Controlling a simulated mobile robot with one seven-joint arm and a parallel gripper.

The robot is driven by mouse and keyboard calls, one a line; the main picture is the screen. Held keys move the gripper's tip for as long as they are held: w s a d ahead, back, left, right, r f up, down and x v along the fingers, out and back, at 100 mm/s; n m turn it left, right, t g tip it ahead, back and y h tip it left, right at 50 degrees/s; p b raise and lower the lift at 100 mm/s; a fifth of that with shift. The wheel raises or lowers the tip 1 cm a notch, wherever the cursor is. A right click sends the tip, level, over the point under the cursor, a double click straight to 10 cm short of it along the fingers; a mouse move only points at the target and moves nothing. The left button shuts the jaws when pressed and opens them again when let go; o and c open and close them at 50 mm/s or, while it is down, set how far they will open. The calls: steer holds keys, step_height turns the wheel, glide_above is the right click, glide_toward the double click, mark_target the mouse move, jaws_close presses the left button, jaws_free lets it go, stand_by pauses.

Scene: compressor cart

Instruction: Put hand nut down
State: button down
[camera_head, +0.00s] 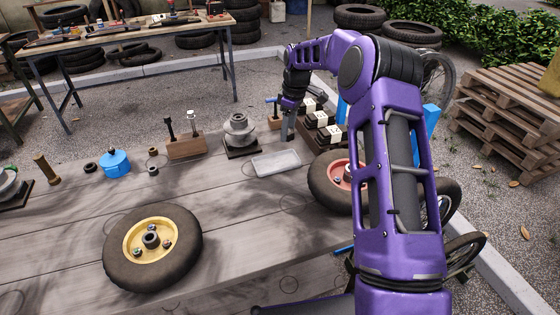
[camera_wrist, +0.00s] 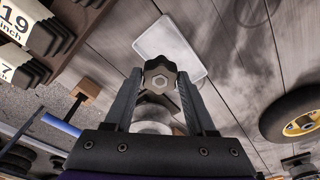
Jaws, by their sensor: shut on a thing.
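The hand nut, a black lobed knob with a pale hexagonal centre, shows in the wrist view (camera_wrist: 161,76) between my fingertips. My gripper (camera_wrist: 160,88) is shut on it, with one finger on each side. In the head view my gripper (camera_head: 287,128) points down over the far part of the bench, behind the shallow grey tray (camera_head: 262,168). The nut cannot be made out there. In the wrist view the tray (camera_wrist: 170,45) lies beyond the nut and looks empty.
A grey stepped metal part (camera_head: 239,131) on a dark base stands left of my gripper. A red-hubbed wheel (camera_head: 325,180) and a yellow-hubbed wheel (camera_head: 152,248) lie on the bench (camera_head: 225,210). Bare planks lie between the wheels.

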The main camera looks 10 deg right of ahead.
mark_target(291, 132)
step_height(291, 132, down, 9)
steer(key=shift+f+b, duration=0.1)
steer(key=shift+b, duration=0.4)
steer(key=shift+f, duration=0.2)
steer(key=c, duration=0.5)
jaws_free()
steer(key=shift+r, duration=0.15)
steer(key=r, duration=0.4)
steer(key=d+r+p, duration=0.1)
steer(key=r, duration=0.7)
steer(key=shift+s+d, duration=0.15)
steer(key=shift+s, duration=0.25)
steer(key=shift+r, duration=0.1)
